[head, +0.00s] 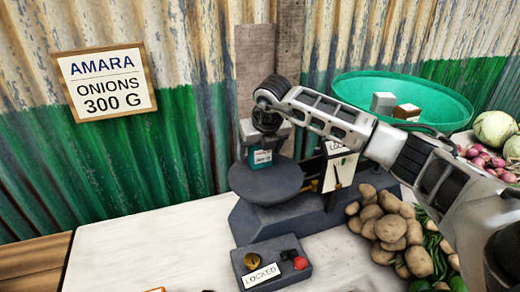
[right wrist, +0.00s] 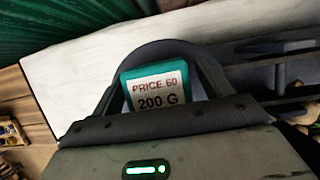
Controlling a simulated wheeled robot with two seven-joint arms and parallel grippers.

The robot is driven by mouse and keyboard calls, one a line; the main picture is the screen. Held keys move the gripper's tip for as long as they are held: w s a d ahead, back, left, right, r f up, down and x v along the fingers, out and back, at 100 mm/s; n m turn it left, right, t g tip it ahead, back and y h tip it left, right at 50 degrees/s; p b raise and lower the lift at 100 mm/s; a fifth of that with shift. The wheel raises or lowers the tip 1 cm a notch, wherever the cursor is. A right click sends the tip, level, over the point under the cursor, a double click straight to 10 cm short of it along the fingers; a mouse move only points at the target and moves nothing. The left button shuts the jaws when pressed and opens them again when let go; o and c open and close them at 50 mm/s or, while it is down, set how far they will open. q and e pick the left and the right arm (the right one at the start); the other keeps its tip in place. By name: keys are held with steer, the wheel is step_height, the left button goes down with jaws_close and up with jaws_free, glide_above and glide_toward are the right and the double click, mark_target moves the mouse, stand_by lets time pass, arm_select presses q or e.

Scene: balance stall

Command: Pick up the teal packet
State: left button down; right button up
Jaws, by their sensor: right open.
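The teal packet (head: 261,158) stands on the dark round pan (head: 266,184) of a balance. Its white label reads "PRICE 60, 200 G" in the right wrist view, where the packet (right wrist: 156,90) shows just beyond the gripper body. My right gripper (head: 263,143) is open and comes down over the packet from above, hiding its upper part in the head view. I cannot tell whether the fingers touch it. My left gripper is not in view.
A control box (head: 270,265) labelled "LOCKED" sits in front of the balance. Potatoes (head: 388,228) lie to its right. A green bowl (head: 445,99) holding two small blocks stands behind my right arm. The white tabletop (head: 140,255) is clear at left. A sign (head: 104,82) reads "AMARA ONIONS 300 G".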

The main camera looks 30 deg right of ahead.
steer(key=c, duration=1.2)
steer(key=shift+o, duration=0.2)
